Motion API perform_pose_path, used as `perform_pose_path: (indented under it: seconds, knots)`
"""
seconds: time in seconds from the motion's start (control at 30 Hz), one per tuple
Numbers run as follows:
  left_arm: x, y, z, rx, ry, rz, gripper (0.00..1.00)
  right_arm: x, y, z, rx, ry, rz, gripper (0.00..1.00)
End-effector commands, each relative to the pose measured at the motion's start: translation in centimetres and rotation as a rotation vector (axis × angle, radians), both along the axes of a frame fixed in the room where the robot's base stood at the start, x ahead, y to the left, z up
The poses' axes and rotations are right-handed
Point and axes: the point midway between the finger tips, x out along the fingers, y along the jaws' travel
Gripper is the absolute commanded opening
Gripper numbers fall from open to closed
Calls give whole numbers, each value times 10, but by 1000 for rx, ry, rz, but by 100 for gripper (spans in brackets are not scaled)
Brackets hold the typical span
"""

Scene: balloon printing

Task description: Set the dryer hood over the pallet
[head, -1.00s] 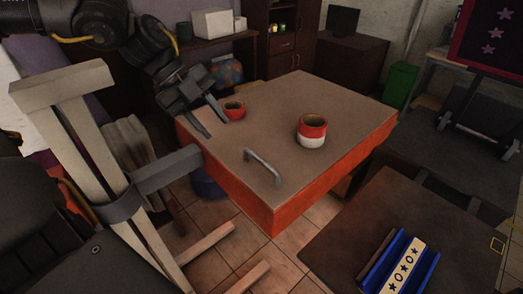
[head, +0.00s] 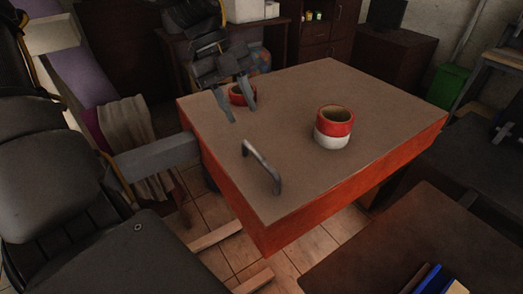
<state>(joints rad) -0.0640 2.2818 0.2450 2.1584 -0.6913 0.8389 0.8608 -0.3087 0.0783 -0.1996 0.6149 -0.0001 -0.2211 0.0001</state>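The dryer hood appears to be the large box with a brown top (head: 290,100) and orange-red sides, carried by a grey side arm (head: 155,158). A grey bar handle (head: 262,166) stands on its top near the front-left edge. My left gripper (head: 238,113) is above the left part of the top, fingers spread and empty, beyond the handle and apart from it. My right gripper is out of view. I cannot pick out the pallet for certain; a flat brown surface (head: 400,250) lies low at the lower right.
A red-and-white roll (head: 333,138) sits on the top right of the handle. A smaller red roll (head: 237,97) is partly hidden behind my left fingers. A blue item (head: 432,280) lies on the brown surface. A green bin (head: 451,85) stands at the back right.

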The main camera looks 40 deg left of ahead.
Motion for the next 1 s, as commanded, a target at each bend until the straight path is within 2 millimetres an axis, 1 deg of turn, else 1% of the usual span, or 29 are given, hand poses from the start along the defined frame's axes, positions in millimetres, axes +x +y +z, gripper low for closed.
perform_pose_path:
  seconds: [0.1,0.17,0.27,0.5,0.63,0.8,1.0]
  knots:
    - [0,-2,-3,0,2,-1,36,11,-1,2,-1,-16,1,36]
    - [1,-4,-8,0,2,-2,36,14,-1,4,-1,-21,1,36]
    - [0,-11,-21,0,5,-2,36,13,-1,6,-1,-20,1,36]
    - [3,-29,-63,1,7,0,36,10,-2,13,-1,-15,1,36]
    - [4,-37,-81,0,5,0,36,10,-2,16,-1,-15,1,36]
    - [5,-43,-94,1,2,0,36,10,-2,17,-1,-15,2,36]
    - [6,-45,-97,-1,-1,2,36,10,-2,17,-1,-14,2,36]
